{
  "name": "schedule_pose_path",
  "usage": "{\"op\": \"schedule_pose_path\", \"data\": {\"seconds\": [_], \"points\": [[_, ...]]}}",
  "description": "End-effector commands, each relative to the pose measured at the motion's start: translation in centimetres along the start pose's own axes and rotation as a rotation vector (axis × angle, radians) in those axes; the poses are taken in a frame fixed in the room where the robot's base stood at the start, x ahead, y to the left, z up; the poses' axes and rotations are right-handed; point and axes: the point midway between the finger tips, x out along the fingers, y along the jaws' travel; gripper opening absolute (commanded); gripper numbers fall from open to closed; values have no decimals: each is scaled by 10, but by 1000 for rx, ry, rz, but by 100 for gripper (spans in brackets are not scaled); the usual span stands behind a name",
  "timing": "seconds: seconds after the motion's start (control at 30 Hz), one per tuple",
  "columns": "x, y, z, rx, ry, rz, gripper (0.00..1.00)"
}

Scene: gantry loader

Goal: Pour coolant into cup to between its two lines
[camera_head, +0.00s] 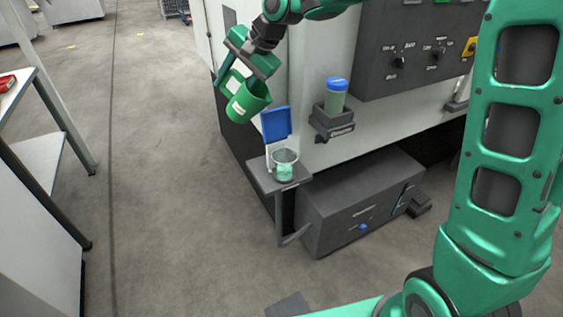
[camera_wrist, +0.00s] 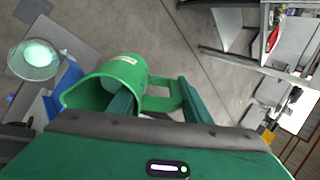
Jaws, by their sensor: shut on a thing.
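A green jug (camera_head: 250,98) with a pale label hangs in my gripper (camera_head: 238,78), tilted, up and left of the cup. The clear cup (camera_head: 285,166) stands upright on a small grey shelf (camera_head: 263,179) and holds pale green liquid. Its lines are too small to make out. In the wrist view the jug (camera_wrist: 122,76) is held by its handle side between my gripper's fingers (camera_wrist: 158,98). The cup (camera_wrist: 36,60) is at the upper left there, apart from the jug. No stream shows between jug and cup. The jug's liquid level cannot be told.
A blue panel (camera_head: 276,123) on a pale post stands just behind the cup. A blue-capped container (camera_head: 336,96) sits in a holder on the machine. A dark box (camera_head: 359,203) is below right. A table (camera_head: 40,160) stands at the left, with clear floor between.

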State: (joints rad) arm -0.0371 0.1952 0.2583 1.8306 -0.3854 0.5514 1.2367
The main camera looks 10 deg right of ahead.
Motion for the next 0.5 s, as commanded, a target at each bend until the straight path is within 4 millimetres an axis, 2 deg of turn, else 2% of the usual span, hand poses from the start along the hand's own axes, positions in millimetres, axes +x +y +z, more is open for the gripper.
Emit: {"op": "schedule_pose_path", "data": {"seconds": [0.5], "points": [[6,0,0,0,0,31,9]]}}
